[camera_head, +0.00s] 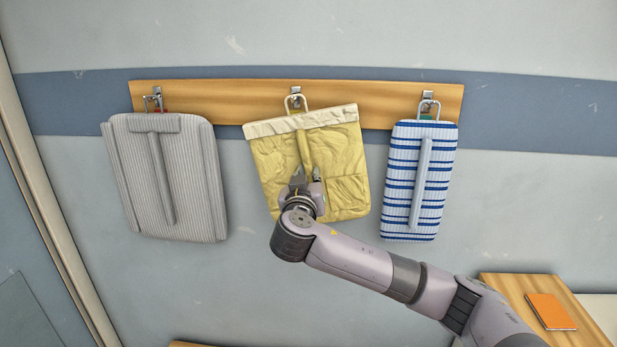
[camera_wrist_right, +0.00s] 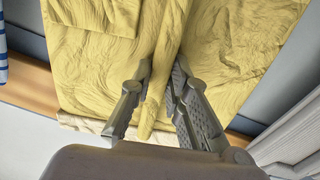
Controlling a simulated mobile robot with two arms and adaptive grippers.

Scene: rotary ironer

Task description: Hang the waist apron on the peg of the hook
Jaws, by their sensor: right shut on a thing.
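The yellow waist apron (camera_head: 343,150) with a cream top band (camera_head: 338,117) hangs slightly tilted in front of the wall, below the middle hook (camera_head: 296,91). Its wire loop (camera_head: 307,103) overlaps that hook in the head view; I cannot tell whether it is over the peg or only in front of it. My right gripper (camera_head: 306,175) is shut on the apron's raised central ridge (camera_head: 304,148). In the right wrist view, the two fingers (camera_wrist_right: 160,78) lie either side of the ridge (camera_wrist_right: 158,105) on the yellow cloth (camera_wrist_right: 225,45). My left gripper is out of view.
The wooden rail (camera_head: 228,95) carries several hooks. A grey ribbed item (camera_head: 200,180) hangs at left and a blue-striped white item (camera_head: 400,190) at right, each with a gap to the apron. An orange book (camera_head: 550,311) lies on a wooden surface (camera_head: 510,285) at lower right.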

